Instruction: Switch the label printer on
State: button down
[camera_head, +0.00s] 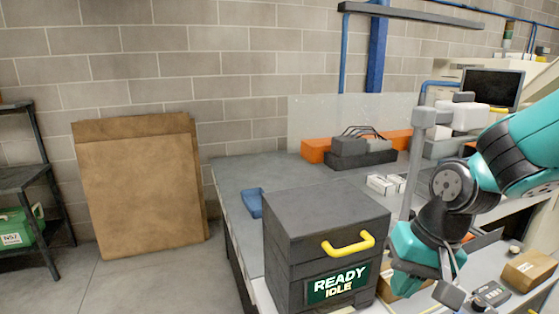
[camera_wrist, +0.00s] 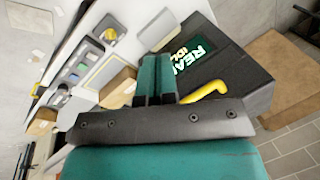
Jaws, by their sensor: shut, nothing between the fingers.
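A dark grey boxy machine (camera_head: 325,215), which may be the label printer, stands on the bench with a yellow handle (camera_head: 348,244) on its front. Its green sign (camera_head: 337,283) reads READY and IDLE. The wrist view shows the machine (camera_wrist: 240,75) tilted at right, its sign (camera_wrist: 190,52) partly hidden by my fingers. My gripper (camera_head: 449,290) is to the right of the machine, pointing down; in the wrist view my gripper (camera_wrist: 155,62) has its teal fingers together and empty.
Cardboard boxes (camera_head: 528,270) sit on the bench at right, close to a small dark device (camera_head: 490,294). Orange bins (camera_head: 316,149) and small white boxes (camera_head: 381,184) stand farther back. Brown boards (camera_head: 142,190) lean on the wall; the floor before them is clear.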

jog(key=s+a+r+n+b, duration=0.1)
jog(key=s+a+r+n, duration=0.1)
jog(key=s+n, duration=0.2)
jog(key=s+a+r+n+y+b, duration=0.1)
jog(key=s+n, duration=0.3)
jog(key=s, duration=0.5)
jog(key=shift+s+a+r+n+g, duration=0.3)
jog(key=shift+a+r, duration=0.3)
jog(key=shift+a, duration=0.3)
jog(key=shift+w, duration=0.1)
